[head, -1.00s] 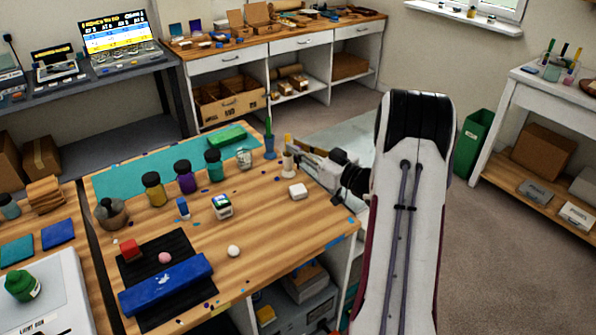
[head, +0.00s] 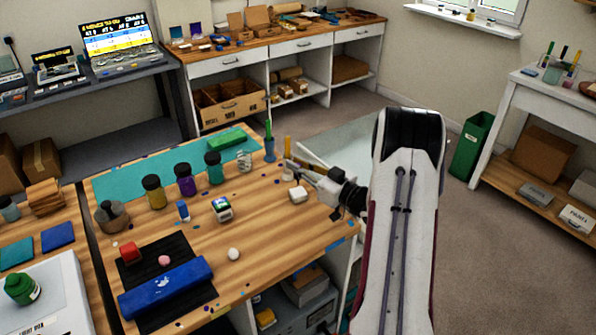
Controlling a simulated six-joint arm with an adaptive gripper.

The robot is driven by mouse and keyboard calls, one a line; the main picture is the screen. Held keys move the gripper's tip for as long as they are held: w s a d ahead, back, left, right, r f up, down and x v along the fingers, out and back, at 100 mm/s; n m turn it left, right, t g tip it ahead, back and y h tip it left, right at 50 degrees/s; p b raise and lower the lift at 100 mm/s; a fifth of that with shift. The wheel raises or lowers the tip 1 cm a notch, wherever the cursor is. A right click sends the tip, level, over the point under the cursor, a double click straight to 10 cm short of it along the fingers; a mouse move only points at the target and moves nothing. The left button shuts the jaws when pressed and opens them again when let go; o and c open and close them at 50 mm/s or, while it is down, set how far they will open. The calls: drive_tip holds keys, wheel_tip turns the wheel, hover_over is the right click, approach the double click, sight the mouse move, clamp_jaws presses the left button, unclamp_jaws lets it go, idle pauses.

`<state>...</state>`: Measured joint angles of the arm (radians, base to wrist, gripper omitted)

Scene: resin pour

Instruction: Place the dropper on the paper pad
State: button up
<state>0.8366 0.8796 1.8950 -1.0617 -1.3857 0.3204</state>
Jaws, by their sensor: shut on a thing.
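My gripper (head: 294,163) is at the back right of the wooden bench, shut on a slim upright thing with a yellow-orange top, which looks like the dropper (head: 287,146). A small white holder or cup (head: 288,176) shows just below it; whether the dropper's lower end is still inside cannot be told. I cannot pick out the paper pad for sure.
A blue cup with a green tool (head: 269,150) stands close left of the gripper. Several dark-capped bottles (head: 185,181) stand along the teal mat (head: 112,180). A black mat (head: 187,247) carries a blue block (head: 165,288). The bench's front right is mostly clear.

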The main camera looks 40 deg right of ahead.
drive_tip(key=shift+f, duration=1.05)
drive_tip(key=shift+f, duration=0.2)
drive_tip(key=o, duration=0.7)
drive_tip(key=shift+r, duration=0.2)
drive_tip(key=shift+s+d, duration=0.4)
drive_tip(key=shift+s, duration=1.55)
drive_tip(key=shift+s+d, duration=0.35)
drive_tip(key=shift+s, duration=1.65)
drive_tip(key=shift+s+d, duration=0.4)
drive_tip(key=shift+s, duration=1.55)
drive_tip(key=shift+w, duration=0.1)
